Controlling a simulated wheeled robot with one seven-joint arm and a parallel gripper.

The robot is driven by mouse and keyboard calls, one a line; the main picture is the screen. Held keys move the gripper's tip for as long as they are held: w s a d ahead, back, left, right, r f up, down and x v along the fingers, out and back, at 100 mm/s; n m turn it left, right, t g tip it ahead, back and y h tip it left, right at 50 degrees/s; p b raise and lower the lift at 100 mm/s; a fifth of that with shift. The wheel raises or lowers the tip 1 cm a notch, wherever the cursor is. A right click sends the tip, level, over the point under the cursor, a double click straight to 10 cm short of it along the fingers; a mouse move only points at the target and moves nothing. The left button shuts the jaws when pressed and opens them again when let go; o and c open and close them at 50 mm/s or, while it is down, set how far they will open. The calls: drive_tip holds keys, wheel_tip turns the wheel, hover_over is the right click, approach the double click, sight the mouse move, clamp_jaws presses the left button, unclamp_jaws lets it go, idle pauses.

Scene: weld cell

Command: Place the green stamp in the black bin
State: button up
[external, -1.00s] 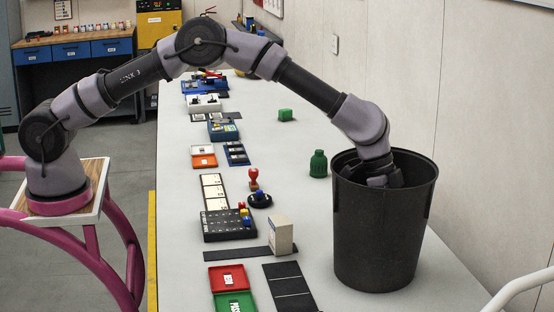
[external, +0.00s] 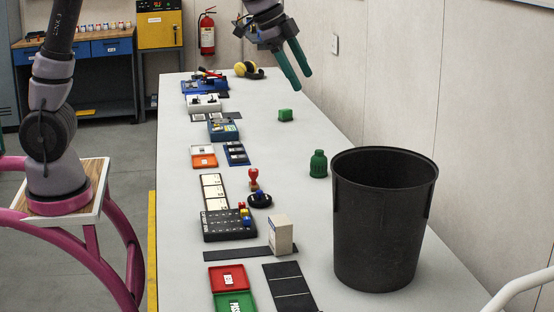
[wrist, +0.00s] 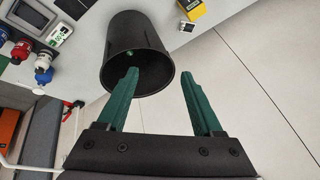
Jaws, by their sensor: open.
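The black bin (external: 385,235) stands upright on the bench at the right in the external view; its inside is hidden there. In the wrist view the bin (wrist: 153,30) shows its mouth, with a small green thing (wrist: 129,55) inside, partly behind a finger; it looks like the green stamp, but it is too small to be certain. My gripper (external: 302,81) has dark green fingers and is raised high above the far part of the bench, away from the bin. In the wrist view my gripper (wrist: 160,73) is open and empty.
A red-handled stamp (external: 254,178) stands beside a dark round holder (external: 259,199). A white box (external: 280,235) and trays line the left side.

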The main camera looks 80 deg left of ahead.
drive_tip(key=s+a+r+n+t+y, duration=0.1)
drive_tip(key=s+a+r, duration=0.3)
drive_tip(key=s, duration=0.5)
drive_tip(key=s+a+r+n, duration=0.1)
drive_tip(key=s+a+r, duration=0.1)
drive_tip(key=s+a, duration=0.5)
drive_tip(key=s+a+f, duration=0.2)
drive_tip(key=s, duration=0.7)
drive_tip(key=s+a+f+n+y, duration=0.1)
drive_tip(key=s+f, duration=0.1)
drive_tip(key=s, duration=0.6)
drive_tip(key=shift+s+a+f+n+t, duration=0.3)
drive_tip(key=shift+s+a+t, duration=0.1)
